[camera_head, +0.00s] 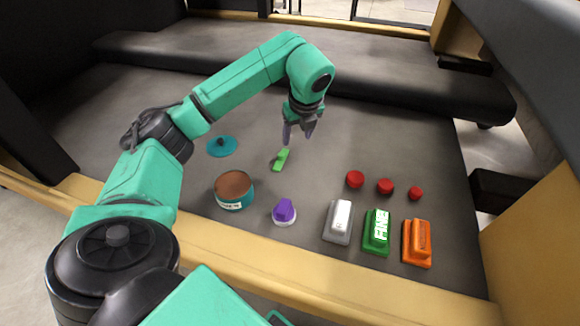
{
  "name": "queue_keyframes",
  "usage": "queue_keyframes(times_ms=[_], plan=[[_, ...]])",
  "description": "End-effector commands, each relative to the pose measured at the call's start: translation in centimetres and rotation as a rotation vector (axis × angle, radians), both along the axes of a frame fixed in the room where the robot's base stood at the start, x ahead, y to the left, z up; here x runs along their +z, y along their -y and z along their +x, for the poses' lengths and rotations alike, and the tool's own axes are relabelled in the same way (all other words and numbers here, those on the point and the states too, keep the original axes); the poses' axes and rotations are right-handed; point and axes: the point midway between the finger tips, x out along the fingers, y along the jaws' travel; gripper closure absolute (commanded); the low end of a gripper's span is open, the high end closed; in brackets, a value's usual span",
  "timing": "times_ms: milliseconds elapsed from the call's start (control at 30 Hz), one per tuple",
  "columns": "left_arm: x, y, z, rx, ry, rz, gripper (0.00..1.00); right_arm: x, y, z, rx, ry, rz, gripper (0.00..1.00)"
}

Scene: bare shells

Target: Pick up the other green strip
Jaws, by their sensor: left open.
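One green strip (281,159) lies on the dark grey surface near the middle. My left gripper (298,140) is open and empty, fingers pointing down, just above the strip and slightly to its right. I cannot tell the exact height of the fingertips over the surface. A second green strip is not clearly visible. My right gripper is not in view.
A brown-topped tin (234,189), a teal lid (222,146) and a purple object (284,211) lie around the strip. Three red pieces (385,186) sit to the right. Silver (338,221), green (377,232) and orange (417,242) blocks stand along the front.

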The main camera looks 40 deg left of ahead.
Motion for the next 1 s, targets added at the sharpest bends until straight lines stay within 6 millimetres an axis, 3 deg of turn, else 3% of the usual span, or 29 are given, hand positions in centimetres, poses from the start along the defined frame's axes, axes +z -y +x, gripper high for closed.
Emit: queue_keyframes(times_ms=[33,100,400,567,733,1000], plan=[[-0.1,-1.7,-0.4,0.06,-0.002,0.052,0.38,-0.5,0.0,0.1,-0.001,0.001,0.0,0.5],[-0.3,-3.0,-0.7,0.101,-0.009,0.085,0.38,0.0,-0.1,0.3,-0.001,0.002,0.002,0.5],[-6.8,-5.3,0.4,0.098,-0.013,0.082,0.38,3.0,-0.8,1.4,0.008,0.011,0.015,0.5],[-8.6,-6.0,0.9,0.097,-0.011,0.081,0.38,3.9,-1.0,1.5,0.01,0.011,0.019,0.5],[-11.7,-6.9,1.7,0.096,-0.011,0.08,0.38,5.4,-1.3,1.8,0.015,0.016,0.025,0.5],[-12.7,-7.4,2.0,0.093,-0.01,0.081,0.38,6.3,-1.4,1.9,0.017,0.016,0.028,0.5]])
